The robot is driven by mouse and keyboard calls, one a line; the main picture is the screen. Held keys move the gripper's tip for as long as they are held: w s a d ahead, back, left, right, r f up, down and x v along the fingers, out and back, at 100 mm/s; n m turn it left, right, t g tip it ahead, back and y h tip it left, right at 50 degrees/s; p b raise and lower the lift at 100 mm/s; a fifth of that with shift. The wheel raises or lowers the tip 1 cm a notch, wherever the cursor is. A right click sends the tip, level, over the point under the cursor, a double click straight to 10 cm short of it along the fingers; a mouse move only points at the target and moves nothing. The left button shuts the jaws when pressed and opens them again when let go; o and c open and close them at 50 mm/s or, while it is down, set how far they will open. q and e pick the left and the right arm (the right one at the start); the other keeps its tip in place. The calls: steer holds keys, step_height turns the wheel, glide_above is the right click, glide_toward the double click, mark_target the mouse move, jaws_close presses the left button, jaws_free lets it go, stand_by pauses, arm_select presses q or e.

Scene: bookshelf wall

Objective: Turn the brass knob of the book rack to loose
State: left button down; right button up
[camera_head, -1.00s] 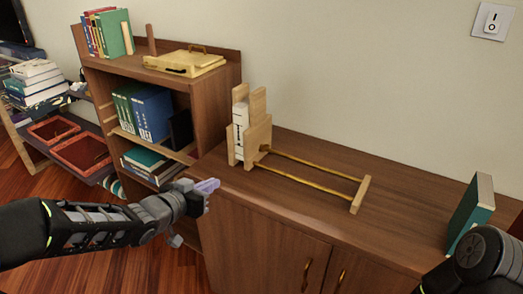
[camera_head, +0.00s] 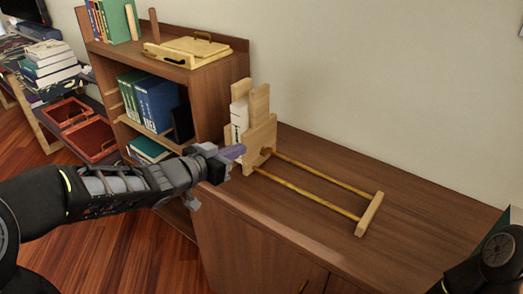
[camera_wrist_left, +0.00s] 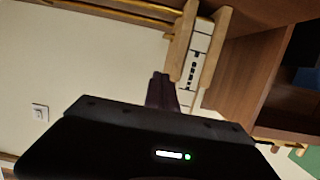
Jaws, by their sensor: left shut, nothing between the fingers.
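The wooden book rack (camera_head: 258,138) stands on the cabinet top, with pale books (camera_head: 239,116) between its upright panels and two brass rails reaching to a wooden end bar (camera_head: 369,214). A small brass part, seemingly the knob (camera_head: 267,151), shows at the panel's base; its setting is too small to read. My left gripper (camera_head: 233,153) is shut and empty, just left of the rack's near panel; touching or apart I cannot tell. In the left wrist view the shut fingers (camera_wrist_left: 161,90) are beside the rack's panel (camera_wrist_left: 213,45). My right gripper is out of view.
The cabinet top (camera_head: 420,205) is clear around the rails. A bookshelf (camera_head: 220,75) with books and a yellow case (camera_head: 188,52) stands behind on the left. My right arm shows at the lower right.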

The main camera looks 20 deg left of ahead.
arm_select(q)
steer(key=b, duration=0.2)
glide_above(260, 152)
steer(key=s+d, duration=0.1)
steer(key=s, duration=0.2)
step_height(260, 152, down, 3)
steer(key=shift+r, duration=0.1)
step_height(260, 152, down, 2)
steer(key=shift+f+b, duration=0.25)
steer(key=shift+b, duration=0.35)
steer(key=shift+f, duration=0.6)
steer(key=shift+f, duration=0.1)
